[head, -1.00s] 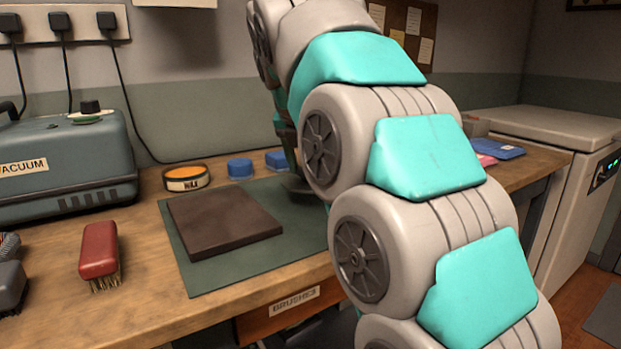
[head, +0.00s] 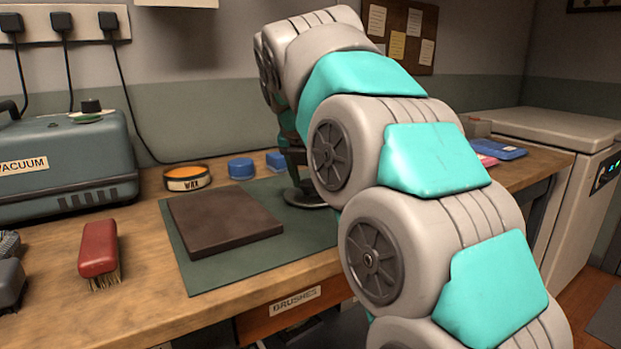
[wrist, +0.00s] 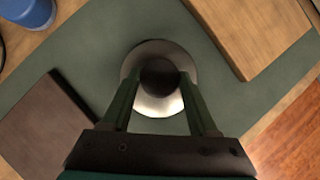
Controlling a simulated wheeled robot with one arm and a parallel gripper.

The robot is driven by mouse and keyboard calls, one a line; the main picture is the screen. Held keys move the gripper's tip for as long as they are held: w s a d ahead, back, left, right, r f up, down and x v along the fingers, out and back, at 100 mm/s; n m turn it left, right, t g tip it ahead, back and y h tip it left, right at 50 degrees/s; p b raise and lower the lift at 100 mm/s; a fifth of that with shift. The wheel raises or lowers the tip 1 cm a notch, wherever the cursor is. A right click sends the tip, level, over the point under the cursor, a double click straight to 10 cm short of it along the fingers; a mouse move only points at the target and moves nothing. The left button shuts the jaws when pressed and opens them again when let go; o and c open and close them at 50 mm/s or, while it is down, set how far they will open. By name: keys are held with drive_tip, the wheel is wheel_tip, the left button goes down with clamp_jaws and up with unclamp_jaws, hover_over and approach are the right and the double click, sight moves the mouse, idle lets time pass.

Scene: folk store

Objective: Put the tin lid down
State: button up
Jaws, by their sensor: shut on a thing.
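The tin lid (wrist: 155,104) is a round, pale metal disc with a dark round centre. In the wrist view it is between the fingers of my gripper (wrist: 160,85), which is shut on it. In the head view the lid (head: 304,198) shows as a dark disc at the right part of the green mat (head: 270,262), low over or on it; I cannot tell whether it touches. My arm hides part of the gripper there. An open wax tin (head: 187,178) with orange contents stands behind the mat.
A dark brown slab (head: 222,220) lies on the mat, left of the lid. A red brush (head: 99,250) and the vacuum unit (head: 65,160) are at left. A wooden block (wrist: 255,30) shows in the wrist view.

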drive_tip(key=o, duration=1.3)
drive_tip(key=shift+f, duration=0.1)
drive_tip(key=shift+o, duration=0.2)
drive_tip(key=shift+r, duration=0.4)
drive_tip(key=p+v, duration=0.2)
drive_tip(key=v, duration=0.9)
drive_tip(key=shift+s+r, duration=0.2)
drive_tip(key=shift+s, duration=0.1)
